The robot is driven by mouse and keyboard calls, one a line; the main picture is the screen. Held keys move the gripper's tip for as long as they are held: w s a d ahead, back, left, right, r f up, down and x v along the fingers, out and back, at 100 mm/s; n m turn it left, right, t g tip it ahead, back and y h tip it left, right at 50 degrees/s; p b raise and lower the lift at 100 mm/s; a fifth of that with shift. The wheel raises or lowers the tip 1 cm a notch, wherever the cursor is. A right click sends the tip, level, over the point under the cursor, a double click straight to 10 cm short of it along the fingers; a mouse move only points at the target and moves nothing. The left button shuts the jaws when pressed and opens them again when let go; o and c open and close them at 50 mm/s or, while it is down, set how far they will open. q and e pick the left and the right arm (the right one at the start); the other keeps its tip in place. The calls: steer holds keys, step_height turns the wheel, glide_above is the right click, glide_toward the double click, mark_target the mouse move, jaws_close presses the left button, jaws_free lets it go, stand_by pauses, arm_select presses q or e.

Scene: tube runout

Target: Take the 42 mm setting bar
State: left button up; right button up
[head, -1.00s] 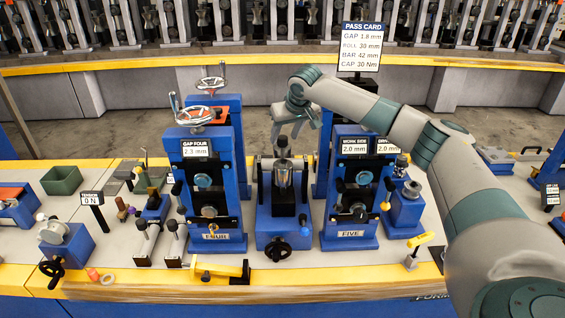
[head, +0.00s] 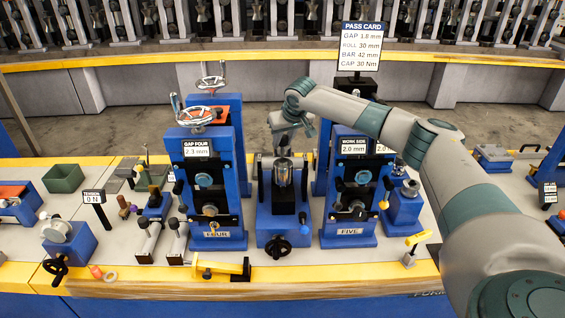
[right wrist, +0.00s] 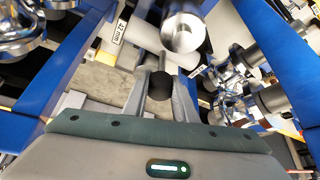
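My right gripper (head: 287,138) is over the middle blue stand, just above an upright shiny metal cylinder (head: 283,172). In the right wrist view my right gripper (right wrist: 162,88) has a finger on each side of a dark round piece (right wrist: 162,80). A thin grey rod runs up from that piece in the picture. I cannot tell whether the fingers touch it or grip it. A metal cylinder (right wrist: 182,36) with a bright end face lies just beyond. My left gripper is not in view.
Blue stand FOUR (head: 212,222) and blue stand FIVE (head: 349,219) rise close on both sides of the middle stand (head: 272,212). The pass card (head: 361,46) reads BAR 42 mm. A yellow tool (head: 214,267) lies at the front edge.

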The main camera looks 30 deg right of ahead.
steer(key=shift+r, duration=0.1)
jaws_close()
steer(key=shift+r+b, duration=0.35)
steer(key=shift+r, duration=0.4)
step_height(320, 180, up, 7)
steer(key=shift+r+b, duration=0.2)
steer(key=shift+b, duration=0.85)
steer(key=shift+r, duration=0.35)
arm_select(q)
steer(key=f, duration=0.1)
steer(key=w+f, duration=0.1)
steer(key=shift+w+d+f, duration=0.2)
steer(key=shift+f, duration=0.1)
arm_select(e)
steer(key=shift+r, duration=0.2)
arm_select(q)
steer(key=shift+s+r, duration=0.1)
arm_select(e)
steer(key=shift+r, duration=0.1)
